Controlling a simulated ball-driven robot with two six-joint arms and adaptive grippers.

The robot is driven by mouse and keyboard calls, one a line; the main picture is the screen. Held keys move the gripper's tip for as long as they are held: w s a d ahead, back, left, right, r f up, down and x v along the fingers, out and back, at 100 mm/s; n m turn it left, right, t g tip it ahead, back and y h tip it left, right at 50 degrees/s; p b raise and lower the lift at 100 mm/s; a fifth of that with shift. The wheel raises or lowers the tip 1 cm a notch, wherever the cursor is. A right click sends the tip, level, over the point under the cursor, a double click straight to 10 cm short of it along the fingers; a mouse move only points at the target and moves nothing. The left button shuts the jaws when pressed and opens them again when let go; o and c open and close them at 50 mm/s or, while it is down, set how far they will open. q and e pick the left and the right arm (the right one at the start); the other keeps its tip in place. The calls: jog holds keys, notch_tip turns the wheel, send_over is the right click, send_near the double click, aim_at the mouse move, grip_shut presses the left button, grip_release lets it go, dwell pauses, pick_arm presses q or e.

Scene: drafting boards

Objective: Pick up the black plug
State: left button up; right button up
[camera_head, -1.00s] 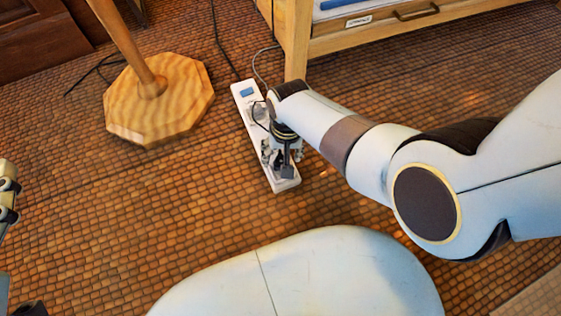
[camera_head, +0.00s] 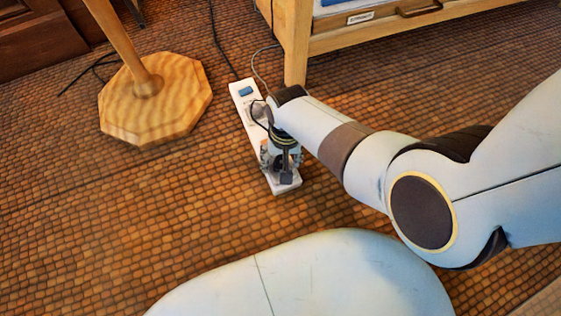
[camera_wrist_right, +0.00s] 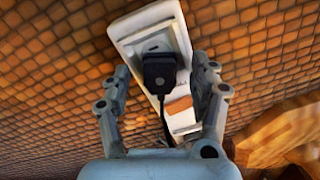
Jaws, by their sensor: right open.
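The black plug (camera_wrist_right: 159,71) sits on the white power strip (camera_wrist_right: 139,30) in the right wrist view, with its dark cord running down toward my wrist. My right gripper (camera_wrist_right: 163,75) is open, one finger on each side of the plug, with visible gaps. In the head view my right gripper (camera_head: 280,160) is over the near end of the power strip (camera_head: 243,97), which lies on the floor. It hides most of the plug there. My left gripper is not in view.
A wooden stand with an octagonal base (camera_head: 155,105) is left of the strip. A wooden cabinet leg (camera_head: 295,50) stands behind it, with a drawer unit (camera_head: 390,20) to the right. Dark cords (camera_head: 222,45) run behind the strip. The woven floor (camera_head: 110,220) at front left is clear.

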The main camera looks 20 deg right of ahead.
jog(key=shift+c, duration=0.3)
grip_shut()
